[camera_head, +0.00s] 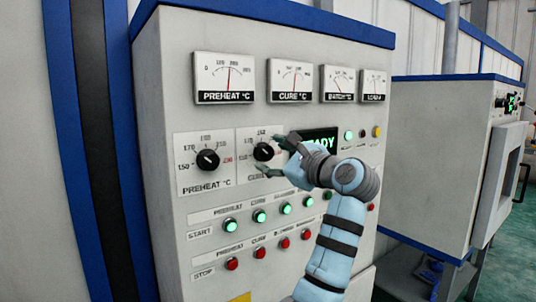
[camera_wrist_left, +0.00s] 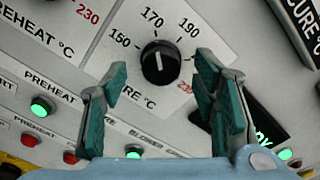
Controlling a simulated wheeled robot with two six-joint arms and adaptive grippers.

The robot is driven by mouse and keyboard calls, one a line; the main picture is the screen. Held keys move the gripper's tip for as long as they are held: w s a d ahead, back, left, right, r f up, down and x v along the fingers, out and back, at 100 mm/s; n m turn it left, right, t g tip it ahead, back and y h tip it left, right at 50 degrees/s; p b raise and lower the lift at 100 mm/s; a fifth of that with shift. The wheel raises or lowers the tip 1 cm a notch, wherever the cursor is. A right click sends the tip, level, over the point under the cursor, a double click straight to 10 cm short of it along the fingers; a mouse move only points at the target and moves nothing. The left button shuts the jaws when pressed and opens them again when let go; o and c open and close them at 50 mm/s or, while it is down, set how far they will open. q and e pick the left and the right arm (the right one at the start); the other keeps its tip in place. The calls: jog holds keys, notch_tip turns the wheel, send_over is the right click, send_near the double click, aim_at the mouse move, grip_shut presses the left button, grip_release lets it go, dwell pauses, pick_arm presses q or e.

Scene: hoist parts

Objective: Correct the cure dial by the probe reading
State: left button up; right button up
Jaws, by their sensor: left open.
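The cure dial (camera_head: 263,151) is a black knob on the grey control panel, and it shows in full in the left wrist view (camera_wrist_left: 158,63). Its white mark points up towards about 170 there; the exact setting is hard to read. My left gripper (camera_head: 268,154) is open, with one finger on each side of the knob. In the left wrist view its fingers (camera_wrist_left: 160,72) stand apart around the knob; I cannot tell whether they touch it. The CURE °C meter (camera_head: 294,78) has its needle near mid-scale. No separate probe readout is identifiable. My right gripper is out of view.
The preheat dial (camera_head: 207,160) is left of the cure dial. A green-lettered display (camera_head: 320,141), partly hidden by my gripper, is on its right. Lit green start buttons (camera_head: 260,216) and red stop buttons (camera_head: 259,254) lie below. A second machine (camera_head: 440,160) stands at right.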

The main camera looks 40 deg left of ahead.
pick_arm(q)
jog(key=v, duration=0.9)
jog(key=shift+d, duration=0.25)
jog(key=shift+a, duration=0.15)
